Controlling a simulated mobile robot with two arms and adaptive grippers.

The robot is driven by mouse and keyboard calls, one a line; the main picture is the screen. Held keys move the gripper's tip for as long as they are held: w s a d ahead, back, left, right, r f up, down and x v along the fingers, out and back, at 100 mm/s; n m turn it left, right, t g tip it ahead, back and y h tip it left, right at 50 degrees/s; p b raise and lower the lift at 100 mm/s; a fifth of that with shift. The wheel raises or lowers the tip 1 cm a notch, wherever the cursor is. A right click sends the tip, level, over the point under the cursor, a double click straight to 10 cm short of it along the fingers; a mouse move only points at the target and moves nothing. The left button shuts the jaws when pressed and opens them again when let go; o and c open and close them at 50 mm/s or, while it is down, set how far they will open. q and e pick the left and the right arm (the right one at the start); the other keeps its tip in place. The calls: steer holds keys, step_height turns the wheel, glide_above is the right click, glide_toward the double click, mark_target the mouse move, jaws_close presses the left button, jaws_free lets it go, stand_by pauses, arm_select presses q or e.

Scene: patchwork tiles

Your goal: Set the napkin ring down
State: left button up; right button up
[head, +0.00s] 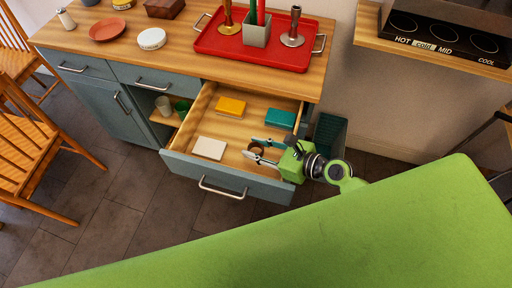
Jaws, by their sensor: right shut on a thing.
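My right gripper (250,147) reaches from the right into the open drawer (230,170). It is shut on the napkin ring (257,149), a small brown ring between its two grey fingers. The ring is over the right part of the drawer's inside, low near the wooden floor. I cannot tell whether it touches the floor. The fingers hide part of it. My left gripper is not in view.
The drawer also holds a yellow box (231,106), a teal box (280,118) and a cream box (209,148). The counter above carries a red tray (221,44) with candlesticks, a white round tin (151,39) and an orange-red plate (107,30). A dark bin (329,135) stands right of the drawer.

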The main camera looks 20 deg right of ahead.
steer(key=shift+f+b, duration=0.3)
steer(key=shift+f, duration=0.35)
steer(key=o, duration=0.9)
steer(key=shift+s, duration=0.1)
steer(key=shift+f, duration=0.1)
steer(key=shift+d+r+p, duration=0.1)
steer(key=shift+r+p, duration=0.3)
steer(key=shift+r, duration=0.3)
steer(key=shift+b+v, duration=0.85)
steer(key=shift+v, duration=5.05)
steer(key=shift+r, duration=0.1)
